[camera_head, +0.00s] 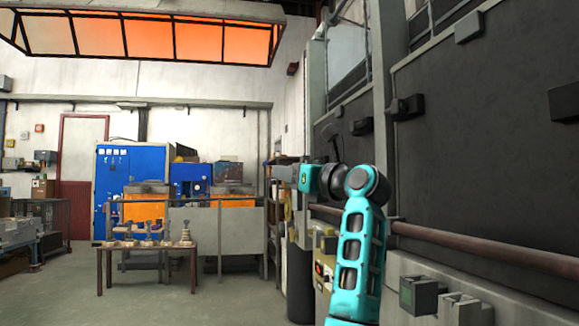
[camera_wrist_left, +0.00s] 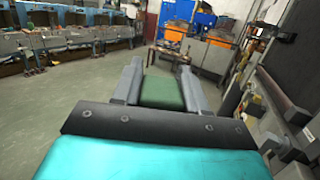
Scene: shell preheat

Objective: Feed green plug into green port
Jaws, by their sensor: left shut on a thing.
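My left gripper (camera_wrist_left: 161,82) is shut on the green plug (camera_wrist_left: 161,93), a dark green block between its two grey fingers in the left wrist view. In the head view the left gripper (camera_head: 289,173) is small and partly hidden at the end of my teal arm, pointing left; the plug cannot be made out there. My right gripper is not seen.
A second grey box (camera_head: 461,307) sits beside the green-faced one. A brown pipe (camera_head: 480,250) runs along the dark wall above them. A yellowish control box (camera_head: 323,272) stands left of my arm. A wooden table (camera_head: 147,248) with small pieces stands further off; grey floor is open before it.

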